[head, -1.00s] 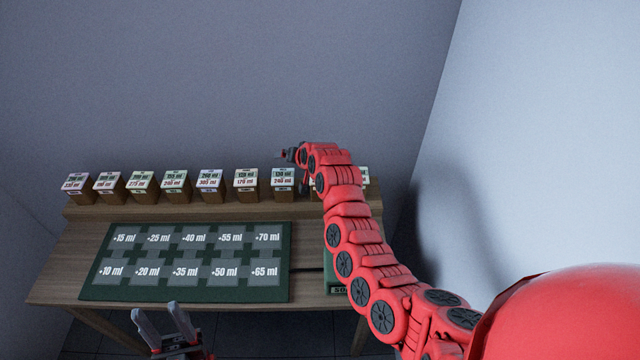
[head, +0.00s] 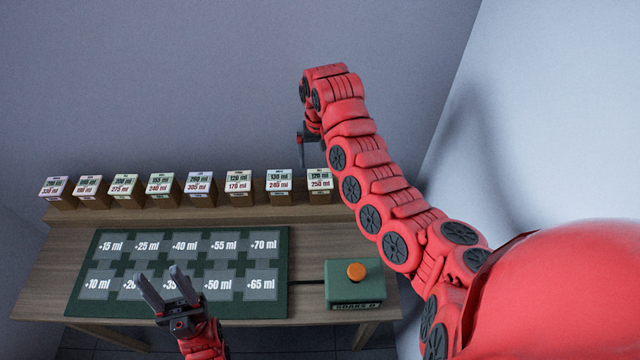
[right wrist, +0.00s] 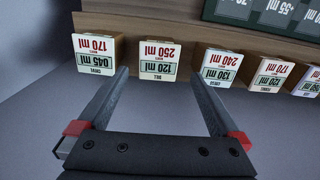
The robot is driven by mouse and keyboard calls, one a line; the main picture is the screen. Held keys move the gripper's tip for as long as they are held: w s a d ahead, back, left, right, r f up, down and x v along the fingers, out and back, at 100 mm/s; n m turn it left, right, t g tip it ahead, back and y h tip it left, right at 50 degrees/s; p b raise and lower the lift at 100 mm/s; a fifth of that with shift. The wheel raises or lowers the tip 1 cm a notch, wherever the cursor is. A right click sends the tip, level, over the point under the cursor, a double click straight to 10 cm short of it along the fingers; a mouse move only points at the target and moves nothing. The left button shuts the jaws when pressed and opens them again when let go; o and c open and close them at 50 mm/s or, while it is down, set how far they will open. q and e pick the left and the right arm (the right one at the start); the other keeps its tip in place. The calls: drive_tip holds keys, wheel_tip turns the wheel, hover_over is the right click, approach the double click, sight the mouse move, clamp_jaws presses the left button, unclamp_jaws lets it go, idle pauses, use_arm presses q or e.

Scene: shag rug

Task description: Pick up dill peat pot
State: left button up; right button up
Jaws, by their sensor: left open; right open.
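The dill peat pot (head: 319,184) is a brown pot with a white top label reading 120 ml and 250 ml. It stands at the right end of the visible row on the shelf in the head view. In the right wrist view the dill pot (right wrist: 158,60) appears upside down, ahead of and between the fingertips. My right gripper (head: 311,155) is open and empty, above and just behind the pot, apart from it; its fingers frame the wrist view (right wrist: 160,78). My left gripper (head: 158,273) is open and empty over the front of the green mat.
Neighbouring pots, one labelled 045 ml (right wrist: 98,52) and one labelled 130 ml (right wrist: 220,66), stand either side of the dill pot. A green mat (head: 284,300) with volume squares and a green box with an orange button (head: 356,271) lie in front.

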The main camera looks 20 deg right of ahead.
sight(320, 179)
drive_tip(key=f, duration=0.2)
drive_tip(key=f+b, duration=0.1)
drive_tip(key=f, duration=0.1)
drive_tip(key=f+b, duration=0.1)
drive_tip(key=f, duration=0.2)
drive_tip(key=shift+w+d+f, duration=0.1)
drive_tip(key=shift+w, duration=0.3)
drive_tip(key=shift+s+f, duration=0.1)
drive_tip(key=shift+f, duration=1.25)
drive_tip(key=shift+w+d+f+p, duration=0.1)
drive_tip(key=shift+w+f+p, duration=0.05)
drive_tip(key=shift+f+p, duration=0.4)
drive_tip(key=shift+w+d+f+p, duration=0.1)
drive_tip(key=shift+w+f+p, duration=0.05)
drive_tip(key=shift+f+p, duration=0.4)
drive_tip(key=shift+a+f+p, duration=0.1)
drive_tip(key=shift+f+p, duration=0.25)
drive_tip(key=shift+f, duration=0.95)
drive_tip(key=c, duration=1.4)
